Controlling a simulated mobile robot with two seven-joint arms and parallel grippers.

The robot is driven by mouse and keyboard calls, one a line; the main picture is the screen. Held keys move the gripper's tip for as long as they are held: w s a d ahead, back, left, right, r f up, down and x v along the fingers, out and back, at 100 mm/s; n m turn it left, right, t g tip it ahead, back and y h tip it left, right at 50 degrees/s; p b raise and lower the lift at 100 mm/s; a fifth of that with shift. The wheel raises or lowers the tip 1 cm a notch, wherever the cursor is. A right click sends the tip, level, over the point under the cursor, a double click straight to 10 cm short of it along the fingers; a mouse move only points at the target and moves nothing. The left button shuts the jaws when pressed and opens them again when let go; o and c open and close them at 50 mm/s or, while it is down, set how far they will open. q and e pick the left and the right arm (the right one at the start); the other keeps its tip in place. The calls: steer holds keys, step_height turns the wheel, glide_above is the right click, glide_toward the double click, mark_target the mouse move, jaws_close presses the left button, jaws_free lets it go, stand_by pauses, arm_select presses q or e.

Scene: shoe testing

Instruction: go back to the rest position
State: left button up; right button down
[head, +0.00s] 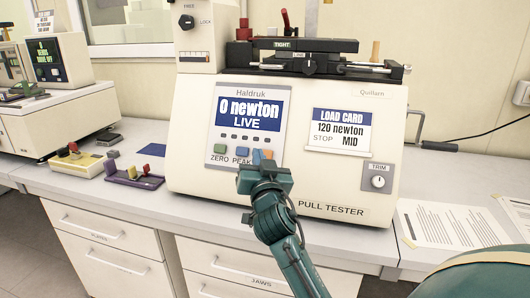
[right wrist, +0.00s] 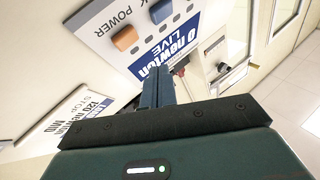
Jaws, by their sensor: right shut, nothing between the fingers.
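The pull tester (head: 185,150) stands on the bench with its screen (head: 249,107) reading "0 newton LIVE". Below the screen are a green zero button (head: 219,149), a blue peak button (head: 242,152) and an orange button (head: 266,154). My right gripper (head: 262,163) is in front of the panel, by the orange button, which it partly covers. In the right wrist view its fingers (right wrist: 157,88) are together and empty, and the orange button (right wrist: 125,38) shows clear of them. Whether the gripper touches the panel cannot be told. My left gripper is not in view.
A load card (head: 340,133) reads "120 newton", "MID". A trim knob (head: 378,182) is at the tester's right. Small fixtures (head: 133,175) lie on the bench at left, and printed sheets (head: 452,229) at right. Drawers (head: 110,235) are below the bench edge.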

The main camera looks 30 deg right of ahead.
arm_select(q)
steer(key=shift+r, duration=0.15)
arm_select(e)
steer(key=shift+s+a+r, duration=0.2)
steer(key=shift+s+a, duration=0.05)
steer(key=shift+a, duration=0.05)
steer(key=s+a+f+n+g+y, duration=0.1)
steer(key=s+a+f+n+y, duration=0.15)
steer(key=f, duration=0.35)
steer(key=s+a+f+n+g+y+p, duration=0.1)
steer(key=s+a+f+n+y, duration=0.1)
steer(key=a+f, duration=0.35)
steer(key=s+a+f+n+g+y, duration=0.1)
steer(key=s+f+n+y, duration=0.15)
steer(key=f, duration=0.55)
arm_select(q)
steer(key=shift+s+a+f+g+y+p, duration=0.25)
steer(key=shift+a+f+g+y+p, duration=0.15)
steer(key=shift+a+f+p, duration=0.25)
arm_select(e)
steer(key=s+a+f+n+g+y, duration=0.1)
steer(key=s+a+f+g+y, duration=0.1)
steer(key=s+a+f, duration=0.3)
steer(key=s+a+f+n+g+y, duration=0.2)
steer(key=s+a+f, duration=0.3)
steer(key=s, duration=0.8)
step_height(320, 180, down, 3)
steer(key=shift+r+n+g+y, duration=0.15)
steer(key=shift+n+g+y, duration=0.15)
steer(key=shift+g, duration=0.1)
